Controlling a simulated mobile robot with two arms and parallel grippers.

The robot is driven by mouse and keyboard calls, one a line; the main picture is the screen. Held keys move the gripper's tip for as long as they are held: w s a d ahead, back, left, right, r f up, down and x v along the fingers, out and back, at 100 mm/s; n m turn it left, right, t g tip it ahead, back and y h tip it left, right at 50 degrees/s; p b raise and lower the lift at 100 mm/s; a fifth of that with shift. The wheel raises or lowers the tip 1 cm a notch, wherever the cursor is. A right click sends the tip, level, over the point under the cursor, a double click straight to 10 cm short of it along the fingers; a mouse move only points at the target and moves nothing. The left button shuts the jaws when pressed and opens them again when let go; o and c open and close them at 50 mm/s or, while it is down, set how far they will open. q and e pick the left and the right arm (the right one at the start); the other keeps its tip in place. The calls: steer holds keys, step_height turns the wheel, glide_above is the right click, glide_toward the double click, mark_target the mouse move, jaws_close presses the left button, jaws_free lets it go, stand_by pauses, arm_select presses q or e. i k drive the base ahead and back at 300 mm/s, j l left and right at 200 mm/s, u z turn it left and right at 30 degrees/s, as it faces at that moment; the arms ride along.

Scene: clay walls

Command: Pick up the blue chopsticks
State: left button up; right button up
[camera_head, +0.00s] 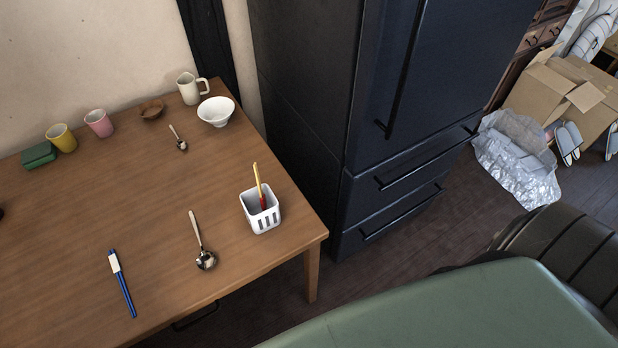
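The blue chopsticks (126,290) lie together on the wooden table (150,200) near its front edge, at the lower left of the head view. They have a white section at their upper end. They point from upper left to lower right. Nothing touches them that I can see. Neither of my grippers shows in this view.
A ladle (204,252) lies to the right of the chopsticks. A white holder (262,213) with red and yellow utensils stands near the right edge. A dark fridge (345,100) stands right of the table.

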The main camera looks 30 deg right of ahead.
mark_target(117, 268)
steer(key=z, duration=0.45)
steer(key=u, duration=1.3)
